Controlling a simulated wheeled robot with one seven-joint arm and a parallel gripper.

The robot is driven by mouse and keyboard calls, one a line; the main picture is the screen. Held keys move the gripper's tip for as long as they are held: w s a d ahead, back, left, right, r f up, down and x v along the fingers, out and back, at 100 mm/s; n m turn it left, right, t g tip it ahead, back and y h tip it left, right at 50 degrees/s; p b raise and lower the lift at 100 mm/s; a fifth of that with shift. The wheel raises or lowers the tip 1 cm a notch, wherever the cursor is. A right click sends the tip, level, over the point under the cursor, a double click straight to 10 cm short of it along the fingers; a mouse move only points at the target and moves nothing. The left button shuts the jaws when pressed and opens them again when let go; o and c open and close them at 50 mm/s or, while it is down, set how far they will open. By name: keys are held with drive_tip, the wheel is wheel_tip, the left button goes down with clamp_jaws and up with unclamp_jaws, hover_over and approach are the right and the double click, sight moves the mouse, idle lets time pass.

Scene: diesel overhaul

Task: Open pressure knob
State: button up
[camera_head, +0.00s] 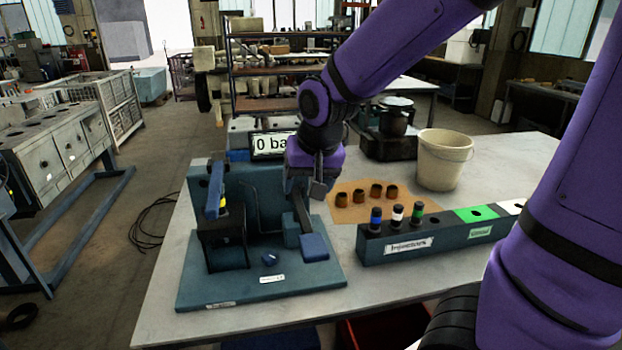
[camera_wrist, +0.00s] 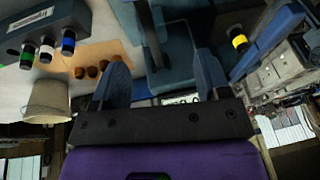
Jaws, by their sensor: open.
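A small dark blue knob (camera_head: 270,259) sits on the front of the blue-green test stand's base plate (camera_head: 215,290), with a small white label in front of it, too small to read. I take it for the pressure knob. My gripper (camera_head: 318,187) is above and behind the knob, near the stand's upright panel and lever (camera_head: 314,247). In the wrist view my gripper (camera_wrist: 163,76) shows two spread fingers with nothing between them held. I cannot make out the knob in the wrist view.
A holder with blue, white and green-banded injectors (camera_head: 397,243) stands right of the stand. Several brown pieces (camera_head: 375,191) lie on a tan mat. A bucket (camera_head: 444,160) stands behind. The left column has a yellow-marked part (camera_wrist: 238,40).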

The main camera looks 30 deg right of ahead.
drive_tip(key=shift+s+d+r, duration=0.15)
drive_tip(key=shift+s+r, duration=0.25)
drive_tip(key=m+g, duration=0.2)
drive_tip(key=g, duration=0.2)
hover_over(269, 255)
wheel_tip(269, 255, down, 19)
wheel_tip(269, 255, down, 10)
drive_tip(key=shift+f, duration=0.25)
drive_tip(key=c, duration=0.9)
